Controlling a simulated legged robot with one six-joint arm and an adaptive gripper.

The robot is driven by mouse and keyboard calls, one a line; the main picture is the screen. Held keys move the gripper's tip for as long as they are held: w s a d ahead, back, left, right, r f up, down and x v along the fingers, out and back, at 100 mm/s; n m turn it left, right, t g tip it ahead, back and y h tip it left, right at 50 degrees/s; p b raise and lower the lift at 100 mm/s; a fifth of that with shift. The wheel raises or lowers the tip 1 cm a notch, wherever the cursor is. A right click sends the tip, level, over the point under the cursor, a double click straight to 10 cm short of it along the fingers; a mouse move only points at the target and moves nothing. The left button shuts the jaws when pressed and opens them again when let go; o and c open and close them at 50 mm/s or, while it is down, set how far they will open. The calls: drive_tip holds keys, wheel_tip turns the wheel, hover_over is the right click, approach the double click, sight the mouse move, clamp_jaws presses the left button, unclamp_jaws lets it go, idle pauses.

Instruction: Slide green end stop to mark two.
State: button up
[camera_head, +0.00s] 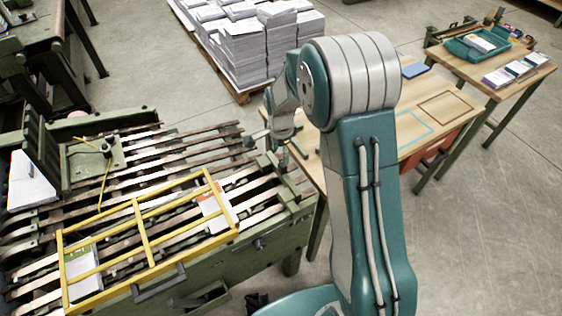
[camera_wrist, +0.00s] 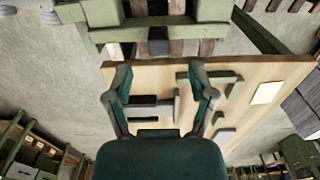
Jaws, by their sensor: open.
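A green crosspiece (camera_head: 285,182), seemingly the end stop, lies across the right end of the machine's slats in the head view. A green bar with a dark block (camera_wrist: 158,40) on it shows at the top of the wrist view; I cannot tell for sure that it is the same part. No mark two is readable. My gripper (camera_wrist: 160,72) is open, with nothing between its fingers, and is apart from the bar. In the head view my gripper is small, near the machine's right end, and partly hidden by my arm.
A yellow frame (camera_head: 141,233) lies over the slats, with paper beneath it. A wooden table (camera_head: 430,112) stands right of the machine, and a second table (camera_head: 480,68) holds a green tray. Paper stacks (camera_head: 243,52) stand on a pallet behind. Open floor lies at right.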

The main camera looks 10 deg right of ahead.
drive_tip(key=shift+a+r, duration=0.15)
drive_tip(key=shift+r, duration=2.65)
drive_tip(key=s+d+r+n+t, duration=0.25)
drive_tip(key=s+r+n, duration=0.35)
drive_tip(key=s+r, duration=0.65)
drive_tip(key=s+r+n+t, duration=0.1)
drive_tip(key=s+r+n, duration=0.2)
drive_tip(key=s, duration=0.4)
drive_tip(key=s+d+r+n+t, duration=0.1)
drive_tip(key=s+r+n+t, duration=0.1)
drive_tip(key=s+n, duration=0.3)
drive_tip(key=shift+s+r, duration=0.75)
drive_tip(key=shift+s, duration=0.35)
drive_tip(key=shift+n, duration=0.3)
